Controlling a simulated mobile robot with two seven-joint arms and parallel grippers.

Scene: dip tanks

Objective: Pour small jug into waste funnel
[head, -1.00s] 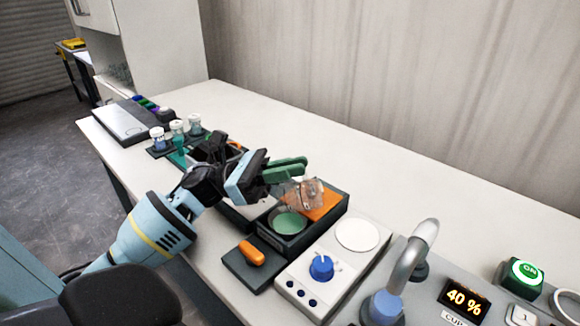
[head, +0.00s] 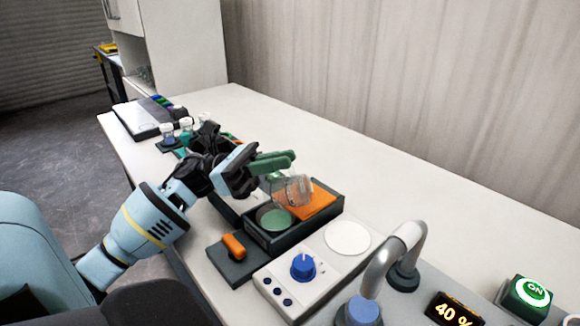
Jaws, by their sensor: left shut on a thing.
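My left gripper (head: 268,165) is shut on the small jug (head: 293,190), a clear see-through vessel, and holds it tilted on its side above a dark tray (head: 291,237). The green fingers cover part of the jug. Below it to the left, a round green-topped opening (head: 274,220), which looks like the waste funnel, sits in the dark tray. An orange panel (head: 318,199) lies beside it in the same tray. I cannot tell whether liquid is in the jug or flowing out. My right gripper is not in view.
In front is a white unit with a blue knob (head: 303,267) and a round white plate (head: 347,237). A grey curved spout (head: 394,262) stands to its right.

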